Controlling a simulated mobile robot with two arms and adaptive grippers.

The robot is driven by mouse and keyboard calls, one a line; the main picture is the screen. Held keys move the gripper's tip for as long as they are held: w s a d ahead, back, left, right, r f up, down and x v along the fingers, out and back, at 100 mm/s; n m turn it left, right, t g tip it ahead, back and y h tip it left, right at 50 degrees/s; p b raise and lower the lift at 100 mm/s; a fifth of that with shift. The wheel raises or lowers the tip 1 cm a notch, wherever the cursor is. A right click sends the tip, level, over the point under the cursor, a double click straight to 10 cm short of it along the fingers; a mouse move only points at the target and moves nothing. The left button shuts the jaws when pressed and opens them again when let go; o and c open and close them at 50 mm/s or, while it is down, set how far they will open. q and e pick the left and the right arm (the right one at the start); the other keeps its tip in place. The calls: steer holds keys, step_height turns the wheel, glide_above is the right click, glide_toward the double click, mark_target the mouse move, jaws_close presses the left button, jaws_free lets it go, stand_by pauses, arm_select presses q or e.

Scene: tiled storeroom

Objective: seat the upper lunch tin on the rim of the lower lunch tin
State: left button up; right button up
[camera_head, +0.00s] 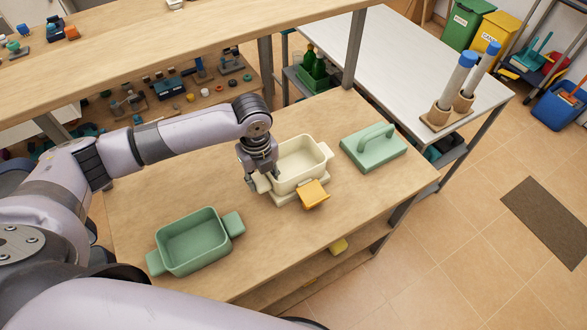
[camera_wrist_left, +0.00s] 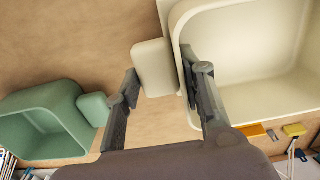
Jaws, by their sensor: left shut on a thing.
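A cream open tin (camera_head: 301,163) with side handles is near the middle of the wooden table, and nothing shows inside it. My left gripper (camera_head: 262,178) is shut on its near-left end. In the left wrist view the fingers straddle the handle area of the cream tin (camera_wrist_left: 240,45), one against the wall; exact contact is partly hidden. A green open tin (camera_head: 190,242) with two handles, empty, sits at the table's front left, apart from the cream one. It also shows in the left wrist view (camera_wrist_left: 45,120). My right gripper is not in view.
A green lid with a grip (camera_head: 375,147) lies to the right of the cream tin. The wooden table (camera_head: 265,245) is bare between the two tins. A shelf unit (camera_head: 150,35) stands behind.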

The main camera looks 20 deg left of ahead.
arm_select(q)
jaws_close()
